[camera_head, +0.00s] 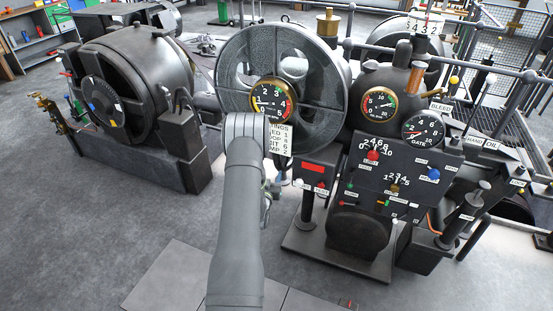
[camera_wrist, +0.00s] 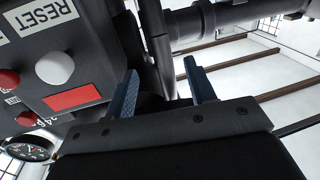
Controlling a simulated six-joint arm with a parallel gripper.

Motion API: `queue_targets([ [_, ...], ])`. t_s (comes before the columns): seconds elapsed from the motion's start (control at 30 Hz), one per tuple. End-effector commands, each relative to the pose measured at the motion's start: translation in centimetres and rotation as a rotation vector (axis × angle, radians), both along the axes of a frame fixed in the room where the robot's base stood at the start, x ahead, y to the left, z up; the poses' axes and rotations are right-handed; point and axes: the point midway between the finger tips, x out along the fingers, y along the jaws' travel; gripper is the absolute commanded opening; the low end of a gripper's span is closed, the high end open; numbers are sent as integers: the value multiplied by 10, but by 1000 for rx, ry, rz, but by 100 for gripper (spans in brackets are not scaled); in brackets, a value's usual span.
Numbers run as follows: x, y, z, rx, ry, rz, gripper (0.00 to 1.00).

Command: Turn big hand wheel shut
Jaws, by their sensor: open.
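A big grey spoked wheel (camera_head: 328,98), the likeliest big hand wheel, stands upright in the middle of the head view. A round gauge marked 2, 3 and 4 (camera_head: 270,98) shows in front of its lower left part. My arm rises from the bottom, its end just below that gauge and beside a white label plate (camera_head: 280,140). My gripper is hidden there. In the wrist view my gripper (camera_wrist: 163,88) is open, with two blue-grey fingers apart and nothing clearly held. Dark upright bars (camera_wrist: 157,45) show beyond the gap; I cannot tell whether they belong to the wheel.
A dark box with a red plate (camera_head: 313,168) stands right of my arm; its RESET label (camera_wrist: 48,14) and white button (camera_wrist: 54,67) are close in the wrist view. A control panel (camera_head: 378,155) with knobs is further right. A large dark machine (camera_head: 135,90) stands left. Floor between is clear.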

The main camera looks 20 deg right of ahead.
Motion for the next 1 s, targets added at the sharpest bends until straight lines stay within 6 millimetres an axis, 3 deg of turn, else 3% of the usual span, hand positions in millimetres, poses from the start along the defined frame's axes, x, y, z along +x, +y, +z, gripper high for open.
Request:
queue_targets([
  [0.3,55,-38,0,0,-1,0,50],
  [0.5,79,-54,-1,1,0,0,50],
  [1.0,91,-62,0,2,1,1,50],
])
